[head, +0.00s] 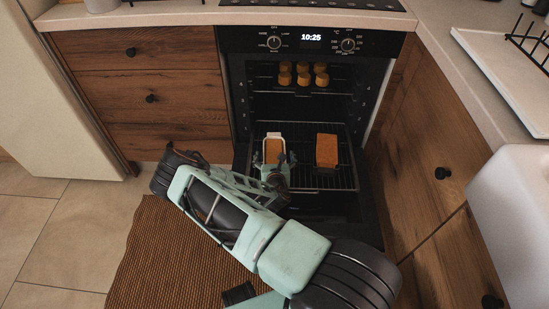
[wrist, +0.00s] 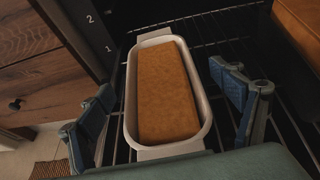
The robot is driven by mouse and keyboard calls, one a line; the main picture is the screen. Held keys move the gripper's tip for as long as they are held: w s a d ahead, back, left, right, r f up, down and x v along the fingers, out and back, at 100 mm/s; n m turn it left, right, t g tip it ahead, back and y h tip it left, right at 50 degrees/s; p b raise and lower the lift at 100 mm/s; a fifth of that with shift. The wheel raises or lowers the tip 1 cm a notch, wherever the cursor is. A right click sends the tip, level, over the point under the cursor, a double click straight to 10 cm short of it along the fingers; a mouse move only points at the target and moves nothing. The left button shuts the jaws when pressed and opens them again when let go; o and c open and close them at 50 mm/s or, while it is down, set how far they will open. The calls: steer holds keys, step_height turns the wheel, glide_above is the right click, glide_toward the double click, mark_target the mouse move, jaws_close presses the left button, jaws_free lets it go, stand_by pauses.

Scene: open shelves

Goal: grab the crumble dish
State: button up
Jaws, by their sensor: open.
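The crumble dish (wrist: 172,149) is a white oblong dish with a handle tab at each end, filled with an orange-brown crumble (wrist: 167,90). It stands on the lower oven rack, and its far end shows in the head view (head: 274,135). My gripper (wrist: 163,85) is open, with one blue-grey finger on each side of the dish. A gap shows between each finger and the dish wall. In the head view my gripper (head: 274,160) hides the near part of the dish.
A second orange-brown block (head: 327,150) sits to the right on the same rack (head: 305,181). Several small golden items (head: 303,80) stand on the upper rack. The oven door is down. Wooden drawers (head: 145,95) flank the oven at left, cabinets (head: 445,150) at right.

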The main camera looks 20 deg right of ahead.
steer(key=x, duration=0.2)
steer(key=shift+w+f, duration=0.1)
steer(key=shift+w, duration=0.15)
steer(key=c, duration=1.7)
steer(key=shift+c, duration=0.4)
